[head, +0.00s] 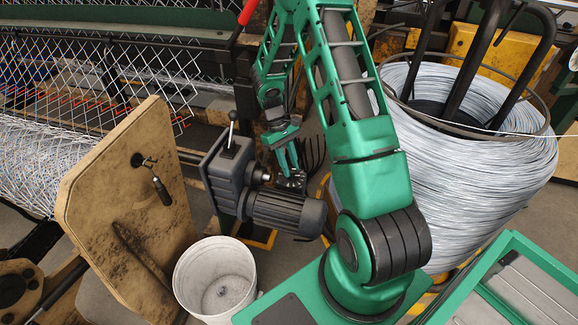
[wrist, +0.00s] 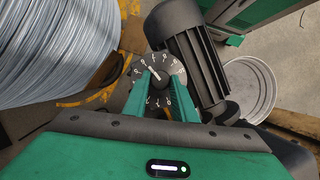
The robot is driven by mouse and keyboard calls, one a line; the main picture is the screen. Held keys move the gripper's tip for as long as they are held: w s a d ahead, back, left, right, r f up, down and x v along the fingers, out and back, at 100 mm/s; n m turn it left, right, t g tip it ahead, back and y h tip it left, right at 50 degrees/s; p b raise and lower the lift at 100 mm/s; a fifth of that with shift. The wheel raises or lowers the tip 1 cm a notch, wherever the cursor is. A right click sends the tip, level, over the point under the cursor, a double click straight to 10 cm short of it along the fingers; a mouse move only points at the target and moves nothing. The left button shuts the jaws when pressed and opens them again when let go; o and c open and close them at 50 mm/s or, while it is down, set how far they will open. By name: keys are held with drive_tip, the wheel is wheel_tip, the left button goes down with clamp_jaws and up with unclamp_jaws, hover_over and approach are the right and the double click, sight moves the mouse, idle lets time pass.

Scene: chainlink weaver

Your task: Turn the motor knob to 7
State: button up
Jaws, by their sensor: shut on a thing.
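The motor (head: 287,212) is a dark ribbed cylinder on a grey gearbox (head: 226,172). In the wrist view the motor (wrist: 190,60) stands just behind and right of the knob. The knob (wrist: 154,72) sits in a round black dial (wrist: 135,72) with white numbers. A white pointer line shows on it, towards the upper left; I cannot tell which number it marks. My gripper (wrist: 160,92) is shut on the knob, with a green finger on each side. The fingers hide part of the dial. In the head view my gripper (head: 291,182) reaches down beside the motor, and the knob is hidden.
A lever with a black ball (head: 233,115) stands up from the gearbox. A white bucket (head: 215,278) stands on the floor below. A worn tan panel with a crank (head: 130,205) is at left. A large wire coil (head: 470,160) is at right. Chainlink mesh (head: 100,75) fills the back left.

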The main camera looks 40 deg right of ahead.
drive_tip(key=shift+w+d+m+y, duration=0.15)
drive_tip(key=shift+m+y, duration=0.3)
drive_tip(key=shift+m, duration=0.65)
drive_tip(key=shift+d+m+y, duration=0.15)
drive_tip(key=shift+m+y, duration=0.3)
drive_tip(key=shift+m, duration=0.65)
drive_tip(key=o, duration=0.9)
drive_tip(key=shift+o, duration=0.7)
drive_tip(key=shift+a, duration=0.1)
